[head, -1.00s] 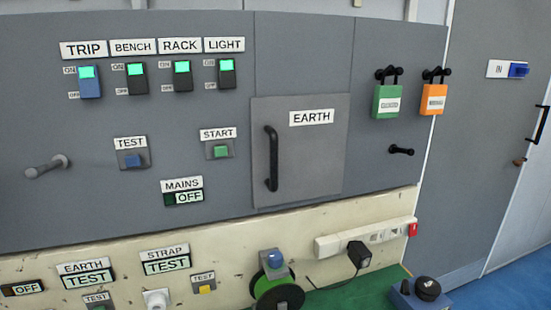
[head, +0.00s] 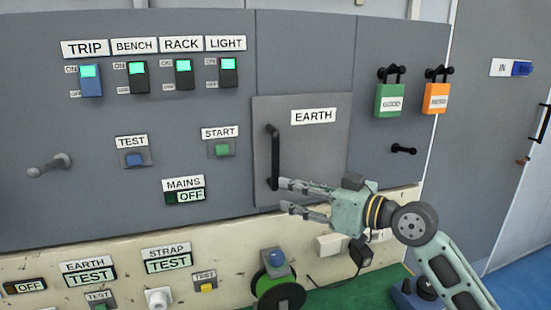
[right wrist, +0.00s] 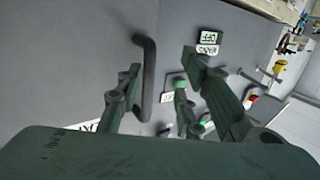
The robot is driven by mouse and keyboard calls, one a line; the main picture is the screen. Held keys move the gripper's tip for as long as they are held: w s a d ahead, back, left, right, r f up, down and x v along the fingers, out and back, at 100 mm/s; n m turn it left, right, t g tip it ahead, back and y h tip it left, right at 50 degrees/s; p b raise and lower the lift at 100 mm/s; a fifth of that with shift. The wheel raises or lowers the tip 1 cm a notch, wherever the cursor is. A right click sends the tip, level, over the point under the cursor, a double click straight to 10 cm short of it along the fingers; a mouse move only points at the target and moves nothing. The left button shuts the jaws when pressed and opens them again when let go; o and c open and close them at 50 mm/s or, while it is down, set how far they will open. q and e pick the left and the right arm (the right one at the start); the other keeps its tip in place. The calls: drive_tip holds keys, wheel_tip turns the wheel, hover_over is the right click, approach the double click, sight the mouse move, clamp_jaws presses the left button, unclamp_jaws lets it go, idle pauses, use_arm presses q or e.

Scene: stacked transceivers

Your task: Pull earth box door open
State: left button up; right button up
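The grey earth box door (head: 318,155), labelled EARTH, looks closed flush in the panel. Its upright black bar handle (head: 272,150) is on the door's left side. My right gripper (head: 284,195) comes in from the lower right with its fingers apart and empty. Its fingertips are close to the handle's lower end; contact cannot be told. In the right wrist view the handle (right wrist: 147,75) appears in the gap between the spread fingers of the right gripper (right wrist: 160,90). My left gripper is not in view.
Two padlocks, green (head: 389,100) and orange (head: 436,98), hang right of the door above a small black handle (head: 403,150). A START button (head: 222,149) sits left of the door. Below are a green reel (head: 278,290) and a white power strip (head: 328,244).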

wheel_tip(320, 180, up, 5)
drive_tip(key=w+d, duration=0.1)
drive_tip(key=p, duration=0.4)
hover_over(275, 182)
drive_tip(key=shift+w+d+r+t+y, duration=0.2)
drive_tip(key=shift+w+r+t+y, duration=0.1)
drive_tip(key=shift+w+y, duration=0.1)
drive_tip(key=shift+w+a+f, duration=0.1)
drive_tip(key=shift+w+a, duration=0.05)
drive_tip(key=shift+c, duration=0.6)
clamp_jaws()
